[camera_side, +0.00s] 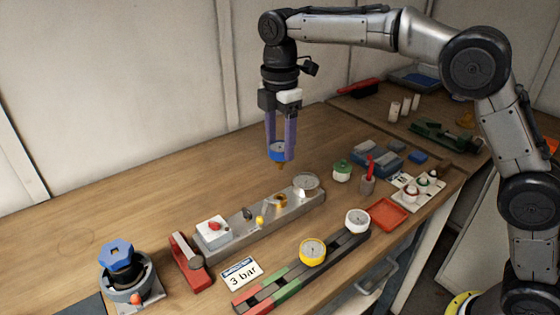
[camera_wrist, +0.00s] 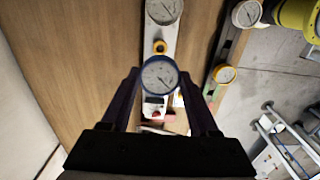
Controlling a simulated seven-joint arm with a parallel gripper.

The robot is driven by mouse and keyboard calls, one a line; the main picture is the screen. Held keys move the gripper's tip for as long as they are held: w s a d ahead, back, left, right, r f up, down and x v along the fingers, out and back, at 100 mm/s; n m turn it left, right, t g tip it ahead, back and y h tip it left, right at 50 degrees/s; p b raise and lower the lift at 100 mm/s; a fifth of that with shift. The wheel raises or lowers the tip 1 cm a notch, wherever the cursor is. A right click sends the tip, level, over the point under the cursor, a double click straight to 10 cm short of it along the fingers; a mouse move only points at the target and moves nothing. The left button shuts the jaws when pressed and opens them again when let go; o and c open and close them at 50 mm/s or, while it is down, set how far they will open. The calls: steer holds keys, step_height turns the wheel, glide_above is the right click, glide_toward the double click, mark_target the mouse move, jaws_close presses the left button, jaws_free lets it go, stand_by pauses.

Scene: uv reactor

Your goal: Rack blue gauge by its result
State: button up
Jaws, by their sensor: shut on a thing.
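My gripper (camera_side: 280,152) is shut on the blue gauge (camera_side: 276,150) and holds it in the air above the grey test manifold (camera_side: 240,228). The blue gauge, with its white dial facing the camera, also shows in the wrist view (camera_wrist: 160,75), between the two fingers. A brass fitting (camera_side: 278,200) on the manifold is below and bare. A card reading "3 bar" (camera_side: 241,273) lies in front of the manifold. The rack (camera_side: 290,284) has green, red and dark sections. A yellow gauge (camera_side: 313,250) and a white gauge (camera_side: 357,219) sit on it.
A grey gauge (camera_side: 306,181) stands at the manifold's right end, a red lever (camera_side: 186,262) at its left. A blue-knobbed device (camera_side: 118,265) is at far left. A red tray (camera_side: 388,214) and a green-topped jar (camera_side: 341,170) are to the right. The table behind the manifold is clear.

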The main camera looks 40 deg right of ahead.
steer(key=s+a+n, duration=0.6)
steer(key=s+a, duration=1)
steer(key=a, duration=0.3)
steer(key=shift+d+f, duration=0.15)
steer(key=shift+f, duration=0.85)
steer(key=shift+d+f, duration=0.1)
steer(key=shift+f, duration=0.9)
steer(key=shift+f, duration=2.9)
steer(key=shift+f, duration=1.5)
steer(key=o, duration=1.3)
steer(key=shift+o, duration=0.2)
